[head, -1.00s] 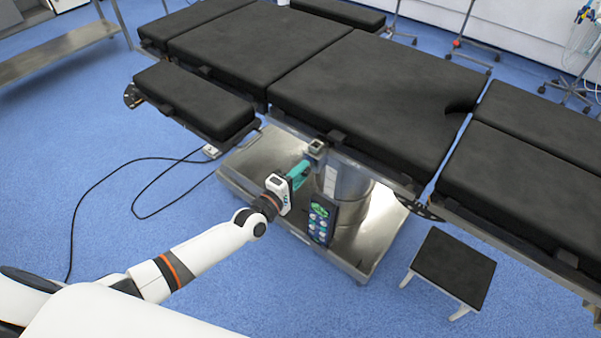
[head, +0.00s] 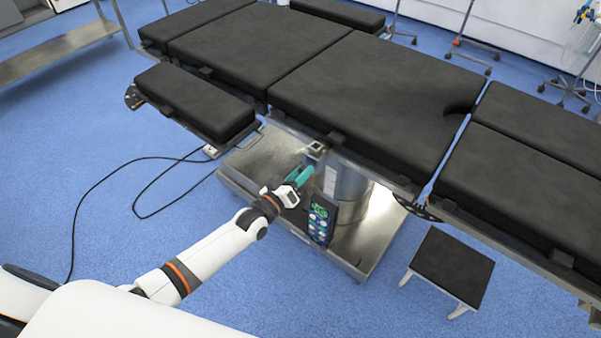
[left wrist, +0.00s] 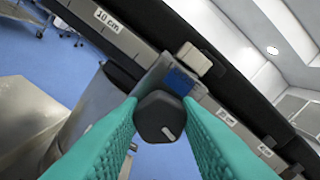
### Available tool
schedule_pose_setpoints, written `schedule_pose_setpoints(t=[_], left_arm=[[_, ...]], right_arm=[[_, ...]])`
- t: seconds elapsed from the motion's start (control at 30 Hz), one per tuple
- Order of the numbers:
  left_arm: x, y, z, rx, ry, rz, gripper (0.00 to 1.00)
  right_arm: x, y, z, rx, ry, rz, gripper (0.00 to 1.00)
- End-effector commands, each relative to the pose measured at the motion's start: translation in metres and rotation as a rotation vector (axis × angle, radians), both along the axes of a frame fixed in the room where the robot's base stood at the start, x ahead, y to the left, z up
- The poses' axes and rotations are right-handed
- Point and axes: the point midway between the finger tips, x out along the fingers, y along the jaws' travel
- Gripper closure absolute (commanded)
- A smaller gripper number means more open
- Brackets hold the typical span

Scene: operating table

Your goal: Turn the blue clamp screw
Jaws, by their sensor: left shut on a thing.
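The clamp (head: 316,149) hangs on the side rail of the operating table (head: 350,90). In the left wrist view it shows a blue block (left wrist: 181,82) with a dark knob (left wrist: 159,117) below it, which bears a short pale mark. My left gripper (head: 304,170) reaches up to the clamp from below. Its teal fingers, also in the left wrist view (left wrist: 160,130), stand on both sides of the knob and are shut on it. My right gripper is not in view.
The metal table base (head: 255,180) and column (head: 343,185) stand just behind and beside my left gripper. A step stool (head: 452,268) stands at the right. The floor at left is clear except for a black cable (head: 88,193).

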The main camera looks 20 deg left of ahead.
Motion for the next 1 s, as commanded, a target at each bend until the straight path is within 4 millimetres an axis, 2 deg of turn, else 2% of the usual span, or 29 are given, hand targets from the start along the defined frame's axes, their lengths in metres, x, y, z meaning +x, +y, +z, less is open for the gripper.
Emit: schedule_pose_setpoints(t=[1.0], left_arm=[[-0.0013, -0.0011, -0.0023, 0.908, -0.324, -0.002, 0.92]], right_arm=[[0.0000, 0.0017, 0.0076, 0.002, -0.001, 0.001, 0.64]])
